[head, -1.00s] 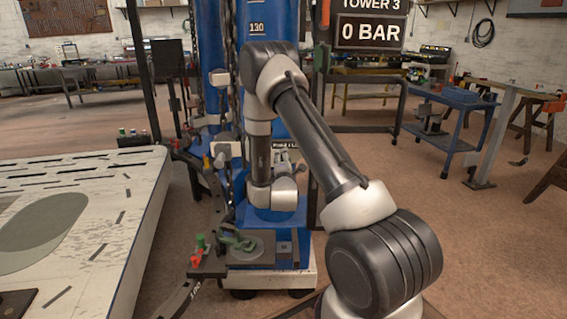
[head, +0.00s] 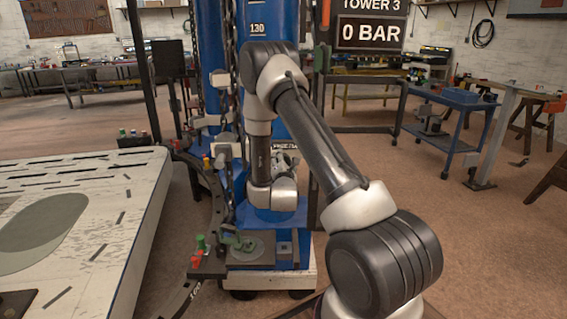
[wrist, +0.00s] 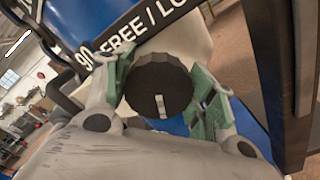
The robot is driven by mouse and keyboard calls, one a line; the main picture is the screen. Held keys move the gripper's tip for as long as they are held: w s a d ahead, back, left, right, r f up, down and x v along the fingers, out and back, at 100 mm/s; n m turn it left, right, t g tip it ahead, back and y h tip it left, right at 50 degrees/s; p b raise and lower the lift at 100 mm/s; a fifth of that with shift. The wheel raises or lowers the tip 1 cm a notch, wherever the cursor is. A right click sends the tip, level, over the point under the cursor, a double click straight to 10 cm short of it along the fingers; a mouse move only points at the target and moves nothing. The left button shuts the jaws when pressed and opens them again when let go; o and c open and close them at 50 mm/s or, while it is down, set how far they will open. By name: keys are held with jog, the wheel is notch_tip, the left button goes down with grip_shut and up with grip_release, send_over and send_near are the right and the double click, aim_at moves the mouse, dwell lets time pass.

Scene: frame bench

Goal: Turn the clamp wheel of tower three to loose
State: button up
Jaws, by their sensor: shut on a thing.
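The clamp wheel (wrist: 158,84) is a round black knob with a ridged rim and a pale mark on the lower part of its face. In the wrist view it sits between the green-padded fingers of my gripper (wrist: 165,87), which is shut on it. A black label (wrist: 145,32) reading "90 FREE / LO", cut off at the edge, runs above the wheel. In the head view the blue tower (head: 283,20) stands behind my arm, which hides the wheel. My gripper shows only partly there, beside the tower.
A dark sign (head: 369,32) reads "TOWER 3" and "0 BAR". A chain (head: 229,60) hangs left of the tower. A pale slotted table (head: 100,210) stands at left, and a blue trolley (head: 447,120) at right. Open floor lies between the tower and trolley.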

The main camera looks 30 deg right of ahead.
jog(key=o, duration=1)
jog(key=v, duration=1.2)
